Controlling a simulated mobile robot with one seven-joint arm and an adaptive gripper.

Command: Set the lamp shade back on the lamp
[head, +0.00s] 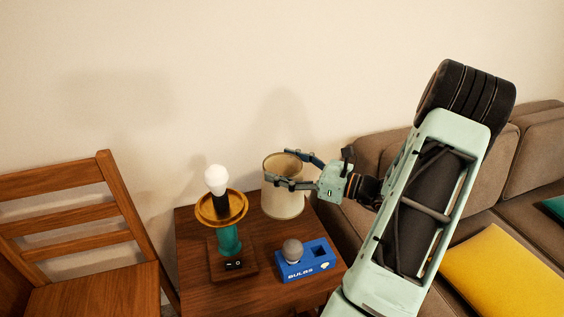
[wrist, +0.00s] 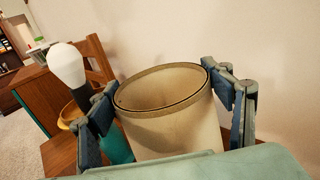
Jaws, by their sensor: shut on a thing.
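The lamp shade (head: 283,202) is a cream, open-topped drum. My gripper (head: 284,170) is shut on it near its upper rim, one finger on each side. The shade is upright, at the back right of the small table; I cannot tell whether its bottom touches the tabletop. In the wrist view the shade (wrist: 170,115) sits between the two fingers (wrist: 165,105). The lamp (head: 230,240) stands to the left of the shade, with a teal stem, a brass dish and a square wooden base. A white bulb (head: 216,179) is on its top, bare. The bulb also shows in the wrist view (wrist: 67,65).
A blue box marked BULBS (head: 305,262) with a grey bulb (head: 293,251) stands at the table's front right. The wooden table (head: 195,255) has a wooden chair (head: 85,230) on its left and a brown sofa (head: 400,150) with a yellow cushion (head: 490,270) on its right. A wall is behind.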

